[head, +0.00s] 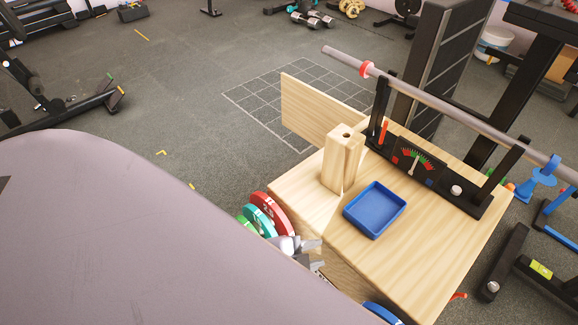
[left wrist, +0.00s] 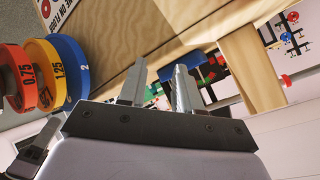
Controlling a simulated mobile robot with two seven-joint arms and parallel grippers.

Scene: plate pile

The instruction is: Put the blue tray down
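The blue tray (head: 375,210) is a shallow square dish. It lies flat and looks empty on the wooden table top (head: 435,245), in front of the black rack with the dial. My left gripper (head: 312,254) is low at the table's left edge, beside the coloured plates and apart from the tray. In the left wrist view its two fingers (left wrist: 157,90) stand apart with nothing held between them. A blue patch (left wrist: 187,63) shows behind the fingers there; I cannot tell if it is the tray.
A wooden post (head: 341,160) stands left of the tray. The rack (head: 430,175) carries a long grey bar (head: 450,110) behind it. Red (head: 270,212), teal and green weight plates hang at the table's left side. The table's front part is clear.

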